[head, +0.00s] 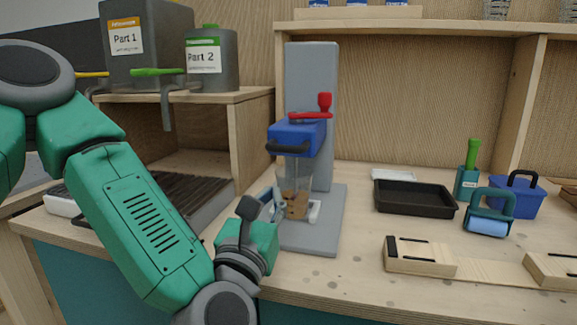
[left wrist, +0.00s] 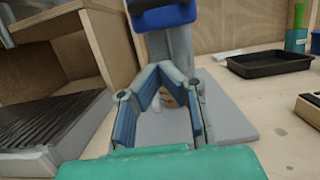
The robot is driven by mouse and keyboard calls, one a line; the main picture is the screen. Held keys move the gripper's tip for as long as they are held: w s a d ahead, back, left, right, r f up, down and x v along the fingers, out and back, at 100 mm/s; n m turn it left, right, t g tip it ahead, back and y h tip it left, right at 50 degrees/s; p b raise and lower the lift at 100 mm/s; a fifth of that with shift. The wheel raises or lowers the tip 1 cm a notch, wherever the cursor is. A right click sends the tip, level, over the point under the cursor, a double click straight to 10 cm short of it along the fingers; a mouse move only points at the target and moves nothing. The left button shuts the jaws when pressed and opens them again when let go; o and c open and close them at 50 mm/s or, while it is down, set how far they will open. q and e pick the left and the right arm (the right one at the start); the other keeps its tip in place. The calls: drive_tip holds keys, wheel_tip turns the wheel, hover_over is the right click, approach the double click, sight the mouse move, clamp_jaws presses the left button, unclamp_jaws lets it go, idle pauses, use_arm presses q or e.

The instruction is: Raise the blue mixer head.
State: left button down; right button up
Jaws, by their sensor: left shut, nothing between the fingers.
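The blue mixer head (head: 300,138) sits on a tall grey column (head: 312,75), with a dark handle (head: 287,149) across its front and a red lever (head: 323,106) on top. Its underside also shows at the top of the left wrist view (left wrist: 165,14). A clear container (head: 296,174) is below the head, above a brown block on the grey base (head: 318,228). My left gripper (head: 275,203) is low in front of the column, below the head and apart from its handle. Its fingers (left wrist: 162,72) are shut and empty. My right gripper is not in view.
Grey dispensers labelled Part 1 (head: 146,45) and Part 2 (head: 211,60) stand on the left shelf. A black tray (head: 413,197), blue roller (head: 489,215) and blue box (head: 517,196) lie on the right. Wooden forms (head: 420,257) are at the front right.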

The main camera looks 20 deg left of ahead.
sight(286, 126)
use_arm(q)
drive_tip(key=x, duration=1)
wheel_tip(286, 126, up, 14)
drive_tip(key=p, duration=0.5)
idle(0.3)
